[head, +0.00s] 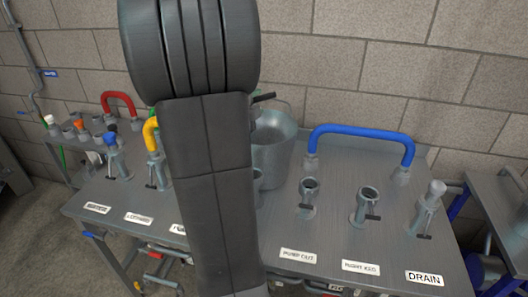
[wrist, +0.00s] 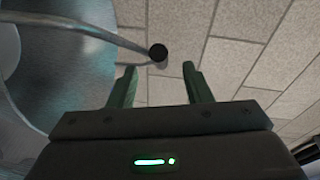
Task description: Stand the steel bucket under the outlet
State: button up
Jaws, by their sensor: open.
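The steel bucket (head: 275,150) stands on the grey bench, towards the back, partly hidden behind my arm in the head view. Its wire handle is raised, with a dark grip (head: 263,97) near the top. In the wrist view the bucket (wrist: 60,70) fills the left side, and the dark grip's round end (wrist: 158,53) shows between and just beyond my fingertips. My gripper (wrist: 160,69) is open, its fingers on either side of that grip end; I cannot tell whether they touch it. My arm hides the gripper in the head view. I cannot tell which fitting is the outlet.
The bench (head: 330,222) carries several upright pipe stubs with valves. A blue hose (head: 362,132) arches right of the bucket; red (head: 118,97) and yellow (head: 150,133) hoses are at left. A DRAIN label (head: 424,278) marks the right front. A block wall stands close behind.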

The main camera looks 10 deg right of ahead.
aim_at(262, 99)
jog(key=shift+p+x, duration=0.4)
jog(key=shift+x, duration=2.6)
jog(key=shift+s, duration=0.1)
grip_shut()
